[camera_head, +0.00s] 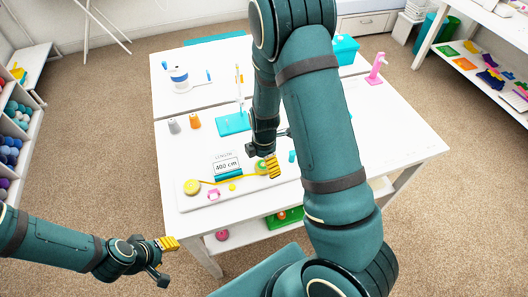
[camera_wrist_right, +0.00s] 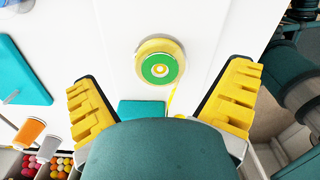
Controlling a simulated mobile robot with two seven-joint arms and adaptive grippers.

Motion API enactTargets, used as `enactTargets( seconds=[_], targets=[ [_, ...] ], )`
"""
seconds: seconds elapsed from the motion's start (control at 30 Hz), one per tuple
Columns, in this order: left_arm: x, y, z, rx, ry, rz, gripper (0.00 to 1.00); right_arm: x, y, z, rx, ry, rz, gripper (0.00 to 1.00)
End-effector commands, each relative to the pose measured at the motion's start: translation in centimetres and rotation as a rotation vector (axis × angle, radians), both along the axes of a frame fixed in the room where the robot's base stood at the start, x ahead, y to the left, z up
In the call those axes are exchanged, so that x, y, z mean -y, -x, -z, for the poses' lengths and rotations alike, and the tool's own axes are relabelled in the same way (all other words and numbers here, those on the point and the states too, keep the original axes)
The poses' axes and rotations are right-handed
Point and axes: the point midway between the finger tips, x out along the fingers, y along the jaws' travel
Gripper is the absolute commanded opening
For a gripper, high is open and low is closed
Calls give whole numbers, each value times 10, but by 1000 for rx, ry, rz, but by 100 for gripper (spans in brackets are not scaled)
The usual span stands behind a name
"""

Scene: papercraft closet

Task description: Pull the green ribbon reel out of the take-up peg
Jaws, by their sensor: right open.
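The green reel (camera_wrist_right: 160,66) has a green face, a white-yellow centre and a yellow rim. In the wrist view it sits between my open right fingers, apart from both. In the head view the reel (camera_head: 260,166) is partly hidden beside my right gripper (camera_head: 273,163). The peg is hidden under the reel. A yellow ribbon (camera_wrist_right: 174,98) runs off it. Another yellow reel (camera_head: 191,187) sits at the left of the white board. My left gripper (camera_head: 166,259) is open and empty, off the table's front left.
A teal block (camera_wrist_right: 140,108) stands beside the reel, by the "400 cm" length sign (camera_head: 226,167). My right arm covers the table's middle.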

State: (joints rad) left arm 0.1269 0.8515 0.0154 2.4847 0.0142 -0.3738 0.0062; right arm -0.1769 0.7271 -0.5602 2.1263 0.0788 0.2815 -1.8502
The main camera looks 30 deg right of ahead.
Motion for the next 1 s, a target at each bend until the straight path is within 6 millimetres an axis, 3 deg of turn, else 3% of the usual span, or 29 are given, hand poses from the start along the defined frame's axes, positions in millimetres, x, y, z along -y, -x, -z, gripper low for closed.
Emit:
enactTargets(
  seconds=[0.2,0.57,0.6,0.8,0.93,0.97,1.0],
  targets=[
    [0,1,4,-3,1,2,47,0,-1,22,1,0,0,100],
    [0,2,4,-4,1,3,47,0,-1,26,2,0,-1,100],
    [0,2,4,-4,1,3,47,0,-1,26,2,0,-1,92],
    [0,2,4,-3,1,2,47,0,-1,26,2,0,-1,28],
    [0,2,4,-3,1,2,47,0,-1,26,2,0,-1,27],
    [0,2,5,-3,1,2,47,0,-1,26,2,0,-1,52],
    [0,2,5,-3,1,2,47,0,-1,26,2,0,-1,38]
  ],
)
